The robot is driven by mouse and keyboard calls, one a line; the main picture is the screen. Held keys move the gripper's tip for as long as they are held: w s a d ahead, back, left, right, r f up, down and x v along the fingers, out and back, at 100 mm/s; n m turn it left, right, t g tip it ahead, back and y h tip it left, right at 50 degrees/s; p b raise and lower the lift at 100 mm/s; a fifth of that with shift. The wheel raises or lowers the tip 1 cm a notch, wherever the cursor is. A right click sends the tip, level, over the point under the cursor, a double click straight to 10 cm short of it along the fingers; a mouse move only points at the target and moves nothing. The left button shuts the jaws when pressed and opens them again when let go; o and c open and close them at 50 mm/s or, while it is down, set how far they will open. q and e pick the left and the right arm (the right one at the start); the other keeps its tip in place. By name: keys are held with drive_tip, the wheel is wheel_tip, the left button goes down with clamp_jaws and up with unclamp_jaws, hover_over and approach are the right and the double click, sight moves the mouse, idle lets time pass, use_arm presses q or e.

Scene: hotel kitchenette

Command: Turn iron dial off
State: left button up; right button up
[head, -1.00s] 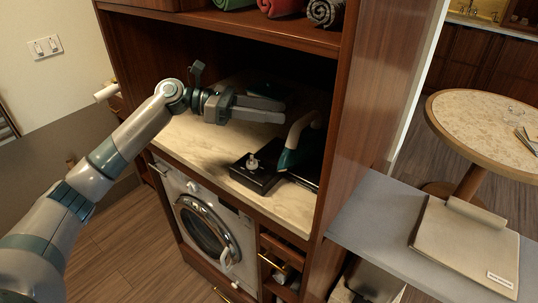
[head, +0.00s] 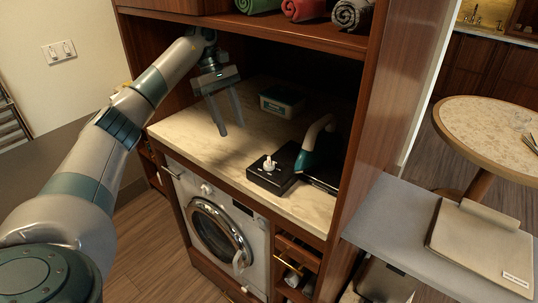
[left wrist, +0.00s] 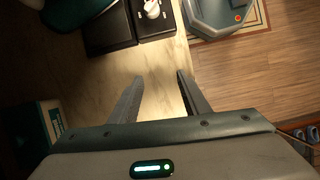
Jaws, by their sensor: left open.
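The iron dial (head: 269,163) is a small white knob on top of a black box (head: 268,178) near the front edge of the marble counter. It also shows at the top of the left wrist view (left wrist: 152,8). The teal and grey iron (head: 310,150) rests just right of the box, and its teal part shows in the left wrist view (left wrist: 75,14). My left gripper (head: 231,128) is open and empty, fingers pointing down over the counter, left of and apart from the dial. In the left wrist view its fingers (left wrist: 160,76) are spread below the dial.
A dark teal-rimmed container (head: 281,112) stands at the back of the counter. A wooden side wall (head: 375,110) bounds the niche on the right, and a shelf with rolled towels (head: 303,10) is above. A washing machine (head: 215,225) sits underneath. The counter's left part is clear.

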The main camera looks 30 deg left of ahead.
use_arm(q)
drive_tip(key=shift+d, duration=0.2)
drive_tip(key=p, duration=0.5)
hover_over(267, 160)
drive_tip(key=a, duration=0.2)
drive_tip(key=shift+s+d+r, duration=0.15)
drive_tip(key=shift+s+d, duration=0.05)
drive_tip(key=shift+d, duration=0.05)
drive_tip(key=p+x, duration=0.1)
drive_tip(key=x, duration=0.2)
drive_tip(key=shift+a+f, duration=0.1)
drive_tip(key=shift+f, duration=0.15)
drive_tip(key=shift+p+x, duration=0.3)
drive_tip(key=shift+x, duration=0.55)
drive_tip(key=shift+a, duration=0.1)
drive_tip(key=shift+c, duration=0.6)
drive_tip(key=shift+f, duration=0.1)
drive_tip(key=c, duration=0.9)
